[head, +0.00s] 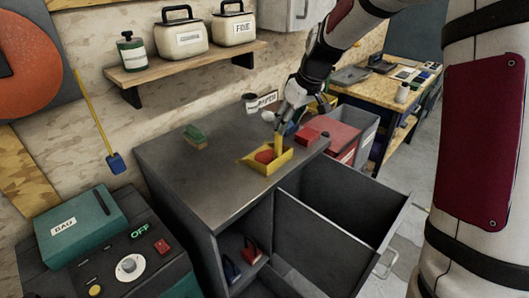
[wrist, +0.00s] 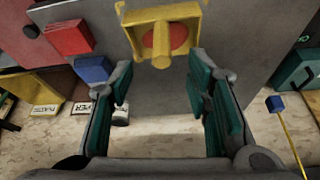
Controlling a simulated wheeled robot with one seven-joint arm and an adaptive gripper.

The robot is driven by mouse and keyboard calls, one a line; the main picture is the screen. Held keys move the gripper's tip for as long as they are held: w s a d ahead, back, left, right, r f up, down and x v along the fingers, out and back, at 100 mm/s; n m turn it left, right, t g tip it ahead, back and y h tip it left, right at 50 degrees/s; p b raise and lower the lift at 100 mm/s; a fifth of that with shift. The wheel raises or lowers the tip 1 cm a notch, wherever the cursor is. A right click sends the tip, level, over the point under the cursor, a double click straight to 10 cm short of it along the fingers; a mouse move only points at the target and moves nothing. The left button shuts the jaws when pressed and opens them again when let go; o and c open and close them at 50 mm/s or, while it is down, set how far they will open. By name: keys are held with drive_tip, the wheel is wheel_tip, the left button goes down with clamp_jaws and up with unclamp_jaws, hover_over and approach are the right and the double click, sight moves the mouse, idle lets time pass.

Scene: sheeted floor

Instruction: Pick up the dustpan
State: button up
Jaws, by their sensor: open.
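A red round patch or object (head: 264,157) shows inside the pan. In the wrist view the dustpan (wrist: 131,27) is ahead at the top of the picture, with the handle end pointing toward the camera. My gripper's teal-padded fingers (wrist: 160,82) are spread wide and hold nothing. Whether the handle end is between the fingertips is hard to tell.
A green brush (head: 195,134) lies on the grey cabinet top (head: 215,185). A drawer (head: 345,215) stands open in front. Red (wrist: 67,38) and blue (wrist: 93,68) blocks lie beside the dustpan. A shelf (head: 180,70) with canisters hangs behind. The left cabinet top is mostly clear.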

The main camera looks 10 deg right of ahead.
sight(276, 144)
drive_tip(key=x, duration=0.7)
drive_tip(key=shift+f, duration=0.15)
drive_tip(key=shift+x, duration=2.55)
drive_tip(key=shift+w+a, duration=0.15)
clamp_jaws()
